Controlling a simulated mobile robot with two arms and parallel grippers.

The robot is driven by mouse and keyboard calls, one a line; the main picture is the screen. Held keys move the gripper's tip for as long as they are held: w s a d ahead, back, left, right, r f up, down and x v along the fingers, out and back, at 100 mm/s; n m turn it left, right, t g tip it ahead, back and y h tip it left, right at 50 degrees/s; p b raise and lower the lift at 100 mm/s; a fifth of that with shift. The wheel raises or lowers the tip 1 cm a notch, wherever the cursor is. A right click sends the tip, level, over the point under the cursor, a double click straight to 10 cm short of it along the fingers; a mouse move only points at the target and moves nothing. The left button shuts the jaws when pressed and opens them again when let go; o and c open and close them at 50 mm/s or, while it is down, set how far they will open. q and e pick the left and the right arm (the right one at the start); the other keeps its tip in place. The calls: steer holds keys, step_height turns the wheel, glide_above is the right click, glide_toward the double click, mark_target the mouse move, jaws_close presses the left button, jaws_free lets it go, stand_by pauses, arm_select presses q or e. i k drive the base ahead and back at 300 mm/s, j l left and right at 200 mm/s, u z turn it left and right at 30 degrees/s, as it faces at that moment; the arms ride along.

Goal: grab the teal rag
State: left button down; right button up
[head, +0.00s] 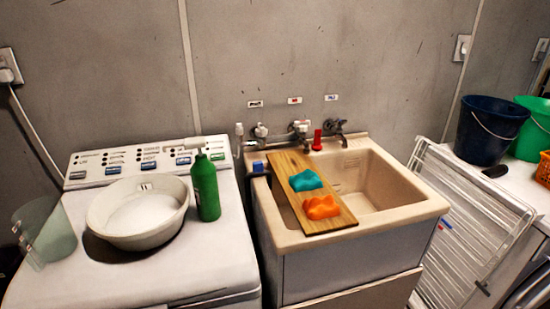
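The teal rag (306,180) lies crumpled on a wooden board (318,214) laid across the left part of the utility sink (405,212). An orange rag (321,207) lies on the same board, just in front of the teal one, with a narrow gap or light contact between them that I cannot settle. Neither of my grippers shows in the head view.
Taps (300,127) and a small red object (317,140) are behind the board. Left, a washing machine (100,285) carries a white basin (138,233), a green bottle (205,188) and a clear container (45,230). Right, a folded drying rack (462,225) leans near buckets (487,130).

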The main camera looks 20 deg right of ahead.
mark_target(308, 180)
steer(key=i+l+u, duration=0.2)
steer(key=l, duration=0.55)
steer(key=l+u, duration=0.15)
steer(key=l, duration=0.55)
steer(key=k, duration=0.05)
